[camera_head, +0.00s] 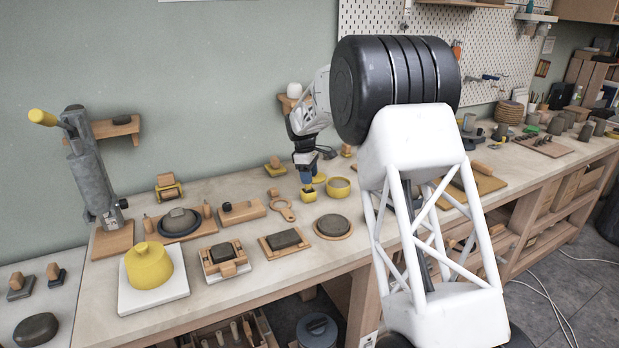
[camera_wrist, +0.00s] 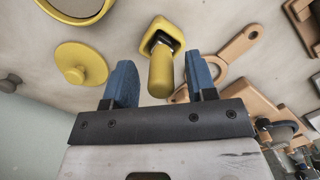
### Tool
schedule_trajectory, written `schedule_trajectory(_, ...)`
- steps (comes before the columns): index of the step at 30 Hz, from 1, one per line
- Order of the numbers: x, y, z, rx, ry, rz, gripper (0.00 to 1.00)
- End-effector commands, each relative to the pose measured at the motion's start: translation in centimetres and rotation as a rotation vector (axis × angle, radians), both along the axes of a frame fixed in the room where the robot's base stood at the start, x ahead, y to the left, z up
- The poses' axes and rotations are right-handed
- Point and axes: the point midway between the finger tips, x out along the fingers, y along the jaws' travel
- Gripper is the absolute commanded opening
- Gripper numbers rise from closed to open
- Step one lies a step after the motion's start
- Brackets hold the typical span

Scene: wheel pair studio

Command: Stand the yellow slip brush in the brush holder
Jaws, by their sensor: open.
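My gripper (camera_head: 307,173) reaches down over the back of the bench in the head view. In the wrist view its blue fingers (camera_wrist: 162,80) are spread wide. A yellow rounded handle (camera_wrist: 161,72), which looks like the slip brush, shows in the gap between them, with space on both sides. Its far end meets a yellow square-rimmed block (camera_wrist: 164,33) with a dark inside, which may be the brush holder; it also shows in the head view (camera_head: 308,195). I cannot tell how deep the handle's end sits in it. The brush is mostly hidden by my gripper in the head view.
A yellow bowl (camera_head: 339,187) and a yellow knobbed lid (camera_wrist: 82,66) lie close by. A wooden ring-ended tool (camera_head: 283,208) lies on the other side. A round dark slab (camera_head: 333,226) sits in front. Bare bench shows between them.

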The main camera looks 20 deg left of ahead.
Motion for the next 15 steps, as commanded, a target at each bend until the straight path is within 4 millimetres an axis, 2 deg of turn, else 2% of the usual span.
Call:
schedule_trajectory(5, 0.0, 0.3, 2.0, 0.0, -0.001, 0.0, 0.51)
schedule_trajectory(15, 0.0, 1.1, 7.4, 0.0, -0.001, 0.0, 0.51)
